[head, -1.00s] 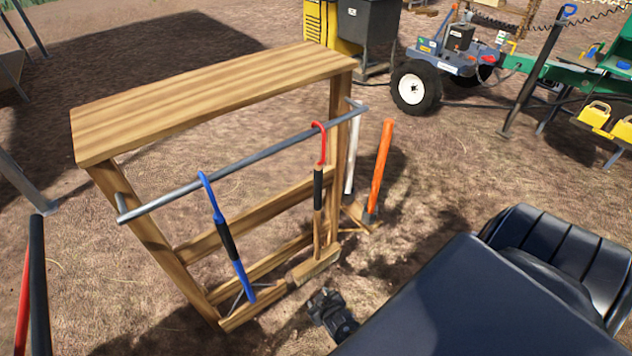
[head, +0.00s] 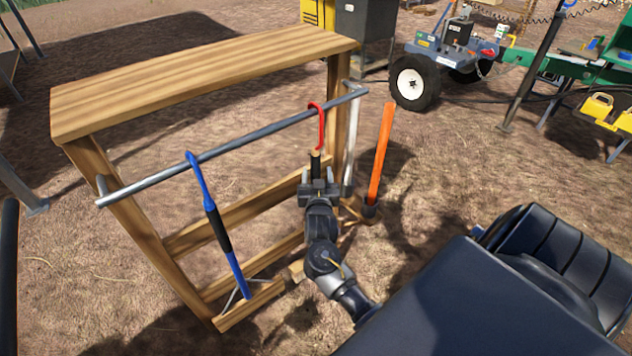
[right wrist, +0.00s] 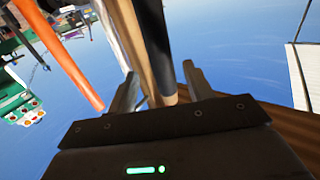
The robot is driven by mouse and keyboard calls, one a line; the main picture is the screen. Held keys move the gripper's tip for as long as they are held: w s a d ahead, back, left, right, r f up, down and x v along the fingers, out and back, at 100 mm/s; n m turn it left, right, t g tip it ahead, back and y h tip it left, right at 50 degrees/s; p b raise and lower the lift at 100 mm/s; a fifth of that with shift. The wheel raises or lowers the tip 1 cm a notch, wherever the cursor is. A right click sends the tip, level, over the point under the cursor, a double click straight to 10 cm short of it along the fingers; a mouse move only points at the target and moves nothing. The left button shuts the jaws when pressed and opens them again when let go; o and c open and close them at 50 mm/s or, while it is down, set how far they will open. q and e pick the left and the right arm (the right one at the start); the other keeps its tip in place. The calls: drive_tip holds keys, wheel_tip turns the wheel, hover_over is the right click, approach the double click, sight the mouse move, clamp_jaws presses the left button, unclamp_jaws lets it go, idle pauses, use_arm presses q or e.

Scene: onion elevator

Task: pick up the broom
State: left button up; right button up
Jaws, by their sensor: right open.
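A tool with a red hook (head: 320,122) and a dark grip hangs from the metal rail of a wooden rack; it looks like a broom, though its lower end is hidden behind my gripper and arm. My right gripper (head: 318,184) is at the dark grip, below the hook. In the right wrist view the dark shaft (right wrist: 154,45) runs between the two open fingers (right wrist: 160,88), and I cannot tell whether they touch it. A blue-handled tool (head: 215,222) with a black grip hangs further left on the rail. My left gripper does not show.
The wooden rack (head: 200,80) with its metal rail (head: 240,145) stands in front of me. An orange-handled tool (head: 381,155) stands upright right of the rack, close to my right arm. A wheeled machine (head: 450,65) stands behind. Bare ground lies between.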

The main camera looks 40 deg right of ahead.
drive_tip(key=shift+x, duration=3.1)
drive_tip(key=shift+a+f, duration=0.1)
drive_tip(key=shift+a, duration=0.05)
clamp_jaws()
